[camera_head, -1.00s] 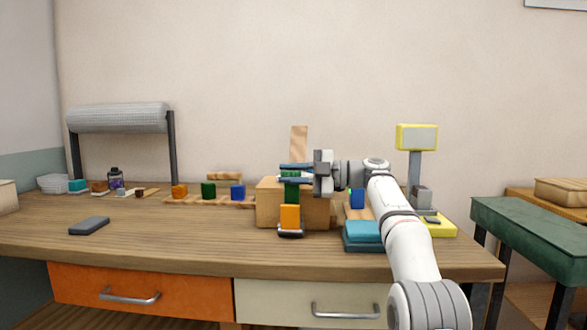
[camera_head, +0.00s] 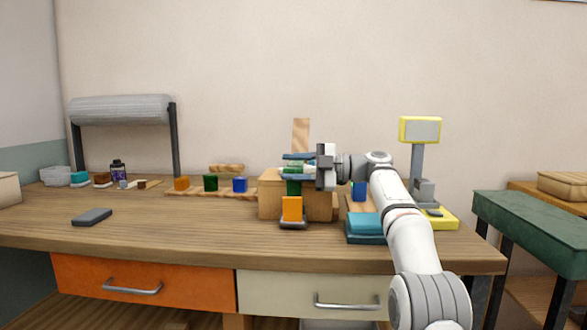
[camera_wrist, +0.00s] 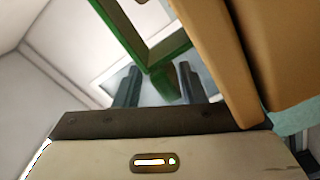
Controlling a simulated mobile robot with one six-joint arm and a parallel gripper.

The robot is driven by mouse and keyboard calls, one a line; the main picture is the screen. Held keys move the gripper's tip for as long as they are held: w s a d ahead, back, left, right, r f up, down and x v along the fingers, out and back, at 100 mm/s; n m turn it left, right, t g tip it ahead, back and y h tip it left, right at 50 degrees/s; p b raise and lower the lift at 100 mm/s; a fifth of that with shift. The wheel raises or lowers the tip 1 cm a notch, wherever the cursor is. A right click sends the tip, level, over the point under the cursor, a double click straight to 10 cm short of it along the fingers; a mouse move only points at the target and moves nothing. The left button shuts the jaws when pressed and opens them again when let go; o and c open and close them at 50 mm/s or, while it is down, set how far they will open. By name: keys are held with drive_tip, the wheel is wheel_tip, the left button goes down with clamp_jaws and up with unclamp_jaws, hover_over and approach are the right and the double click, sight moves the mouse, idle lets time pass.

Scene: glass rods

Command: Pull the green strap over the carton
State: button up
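The brown carton (camera_head: 269,203) stands on the workbench, partly hidden behind my gripper and an orange block. In the wrist view the carton (camera_wrist: 218,55) fills the upper right. The green strap (camera_head: 293,188) shows as a short piece below my lower finger, in front of the carton. In the wrist view it is a stiff-looking green band (camera_wrist: 125,35) with a corner whose end (camera_wrist: 164,85) lies between my fingers. My gripper (camera_head: 298,167) is above the carton's front part. Its fingers are spread, with gaps beside the strap in the wrist view (camera_wrist: 158,86).
An orange block (camera_head: 292,208) on a dark holder stands right before the carton. A teal box (camera_head: 366,228) lies under my arm, near a yellow scale-like stand (camera_head: 420,131). Small coloured blocks (camera_head: 211,183) stand on a wooden strip to the left.

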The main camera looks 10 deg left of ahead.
drive_tip(key=d+p, duration=0.1)
drive_tip(key=d, duration=0.6)
drive_tip(key=shift+w+d, duration=0.3)
drive_tip(key=shift+d, duration=0.05)
drive_tip(key=s+d+r+m+t+h+p, duration=0.25)
drive_tip(key=s+m+h+p, duration=0.2)
drive_tip(key=m+p, duration=0.35)
drive_tip(key=s+d+r+m+t+h+p, duration=0.2)
drive_tip(key=s+r+m+h+p, duration=0.2)
drive_tip(key=s+m+p, duration=0.35)
drive_tip(key=s+d+f+m+h+p, duration=0.1)
drive_tip(key=s+d+m+h+p, duration=0.2)
drive_tip(key=s, duration=0.6)
drive_tip(key=s+d+f+m+h+p, duration=0.2)
drive_tip(key=s+d+m+h+p, duration=0.1)
drive_tip(key=s+d+m+p, duration=0.4)
drive_tip(key=s+d+f+m+h+p, duration=0.2)
drive_tip(key=s+d+m+p, duration=0.3)
drive_tip(key=s, duration=0.8)
drive_tip(key=shift+d+h+p, duration=0.4)
drive_tip(key=shift+h+p, duration=0.35)
drive_tip(key=shift+p, duration=0.5)
